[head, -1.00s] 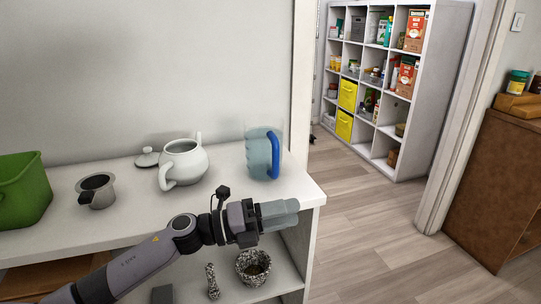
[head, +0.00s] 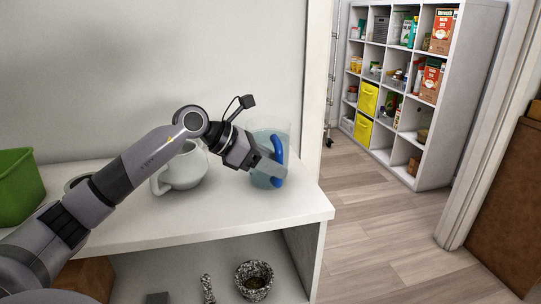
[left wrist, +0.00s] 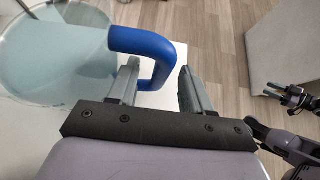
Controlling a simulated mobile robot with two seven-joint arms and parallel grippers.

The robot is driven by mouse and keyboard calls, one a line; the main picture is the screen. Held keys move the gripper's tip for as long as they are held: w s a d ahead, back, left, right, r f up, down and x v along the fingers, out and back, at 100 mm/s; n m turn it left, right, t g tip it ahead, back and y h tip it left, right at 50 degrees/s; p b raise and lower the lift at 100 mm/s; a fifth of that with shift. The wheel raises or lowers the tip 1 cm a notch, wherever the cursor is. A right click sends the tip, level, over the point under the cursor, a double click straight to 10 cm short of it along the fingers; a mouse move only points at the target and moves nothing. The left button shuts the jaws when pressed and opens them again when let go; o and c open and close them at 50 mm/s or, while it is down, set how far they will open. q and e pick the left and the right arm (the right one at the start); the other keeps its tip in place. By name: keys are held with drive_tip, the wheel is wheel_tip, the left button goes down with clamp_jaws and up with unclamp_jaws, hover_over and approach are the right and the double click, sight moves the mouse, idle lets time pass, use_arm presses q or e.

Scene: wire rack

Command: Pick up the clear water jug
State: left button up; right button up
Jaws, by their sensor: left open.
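The clear water jug (head: 270,138) has a bluish see-through body and a blue handle (head: 279,157). It stands upright on the white shelf top near its right end. In the left wrist view, the jug body (left wrist: 60,45) fills the upper left and the blue handle (left wrist: 148,44) reaches toward my jaws. My left gripper (head: 275,172) is open at the jug's handle side, and its fingers partly cover the jug. In the left wrist view, the handle's outer part lies near the left finger of the gripper (left wrist: 163,82); contact cannot be told.
A white teapot (head: 184,168) stands left of the jug, partly behind my left arm. A green bin (head: 18,187) is at the far left. A speckled mortar (head: 254,280) sits on the lower shelf. The white shelf top (head: 290,205) is bare in front of the jug.

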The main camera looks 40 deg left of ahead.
use_arm(q)
drive_tip(key=shift+x, duration=1.95)
drive_tip(key=shift+s, duration=0.1)
clamp_jaws()
drive_tip(key=shift+a+r, duration=0.1)
drive_tip(key=shift+r, duration=0.15)
